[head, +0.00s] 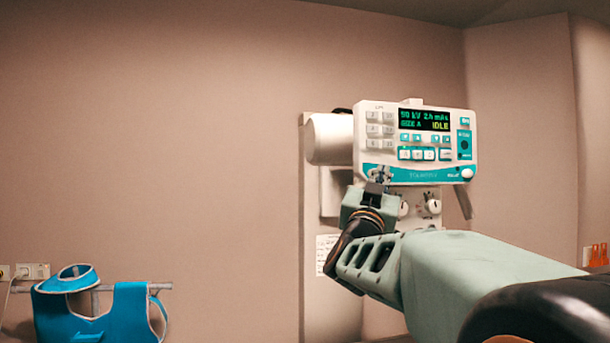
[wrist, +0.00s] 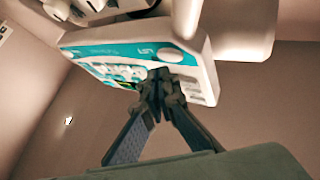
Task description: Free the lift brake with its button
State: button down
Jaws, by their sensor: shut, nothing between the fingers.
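The white control panel (head: 437,111) with a teal strip hangs on its column and its display reads IDLE. My gripper (head: 380,174) is in front of the panel's lower left corner and hides the strip's left end there. In the wrist view, the panel (wrist: 208,75) appears upside down, with a pale oval button (wrist: 169,55) at the end of its teal strip, beside a small label. The shut, empty fingertips of my gripper (wrist: 164,74) are just below that button in the picture. I cannot tell whether they touch the panel.
Several keys and a round white knob (head: 467,174) are elsewhere on the panel. Dials (head: 433,206) sit below it, close to my arm. A blue apron (head: 130,312) hangs at the lower left. The wall left of the column is clear.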

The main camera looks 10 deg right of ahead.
jog(key=shift+w, duration=0.4)
jog(key=shift+w, duration=0.4)
dwell(0.5)
jog(key=shift+s, duration=0.15)
jog(key=shift+s+b, duration=0.6)
jog(key=shift+s, duration=0.1)
